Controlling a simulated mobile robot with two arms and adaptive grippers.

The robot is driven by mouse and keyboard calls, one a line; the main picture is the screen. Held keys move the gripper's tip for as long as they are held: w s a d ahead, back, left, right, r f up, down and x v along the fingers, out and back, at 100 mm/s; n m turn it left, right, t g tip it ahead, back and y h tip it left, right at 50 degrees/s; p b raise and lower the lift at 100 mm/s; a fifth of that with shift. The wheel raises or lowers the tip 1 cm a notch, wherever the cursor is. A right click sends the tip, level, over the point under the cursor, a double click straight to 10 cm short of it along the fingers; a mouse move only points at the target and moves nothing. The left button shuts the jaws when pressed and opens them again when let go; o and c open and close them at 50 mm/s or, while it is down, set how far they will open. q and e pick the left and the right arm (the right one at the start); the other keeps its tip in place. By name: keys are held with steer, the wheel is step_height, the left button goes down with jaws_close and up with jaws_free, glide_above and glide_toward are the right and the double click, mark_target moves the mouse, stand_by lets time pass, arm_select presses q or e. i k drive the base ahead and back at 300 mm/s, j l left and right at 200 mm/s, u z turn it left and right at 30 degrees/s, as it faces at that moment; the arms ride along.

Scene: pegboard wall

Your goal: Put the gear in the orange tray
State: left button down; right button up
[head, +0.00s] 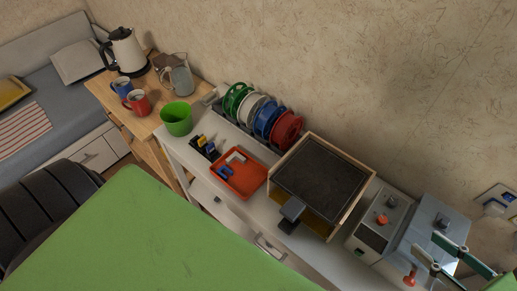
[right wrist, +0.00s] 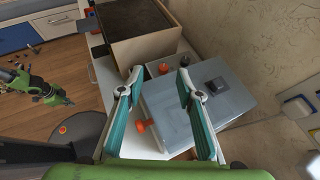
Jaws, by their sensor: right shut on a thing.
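The orange tray (head: 256,186) lies on the white bench in the head view, with a blue piece and a pale piece in it. I cannot pick out the gear for certain in either view. My right gripper (head: 424,242) is at the lower right of the head view, far right of the tray, over the grey box (head: 424,232). Its teal fingers stand apart in the right wrist view (right wrist: 159,74); what they hold is not clear to see. A green arm of mine (right wrist: 40,86) shows at the left there; its jaws are too small to read.
A wooden box with a dark top (head: 322,178) stands between the tray and a pale machine with knobs (head: 374,236). Coloured spools (head: 268,118) stand in a rack behind the tray. A green cup (head: 177,119) is to its left. An orange knob (right wrist: 141,126) juts beside the grey box.

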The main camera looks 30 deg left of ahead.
mark_target(253, 173)
steer(key=j+z, duration=0.25)
steer(key=j, duration=0.15)
steer(key=k+j+z, duration=0.1)
steer(key=j+z, duration=0.2)
steer(key=k+j+z, duration=0.1)
steer(key=j+z, duration=0.15)
steer(key=j, duration=0.2)
steer(key=k+j+z, duration=0.1)
steer(key=j+z, duration=0.15)
steer(key=k+j, duration=0.15)
steer(key=j, duration=0.25)
steer(key=k+j+z, duration=0.1)
steer(key=j, duration=0.35)
steer(key=k+j, duration=0.25)
steer(key=k+j+z, duration=0.1)
steer(key=j, duration=0.45)
steer(key=k+j, duration=0.3)
steer(key=i+j, duration=0.1)
steer(key=j, duration=0.95)
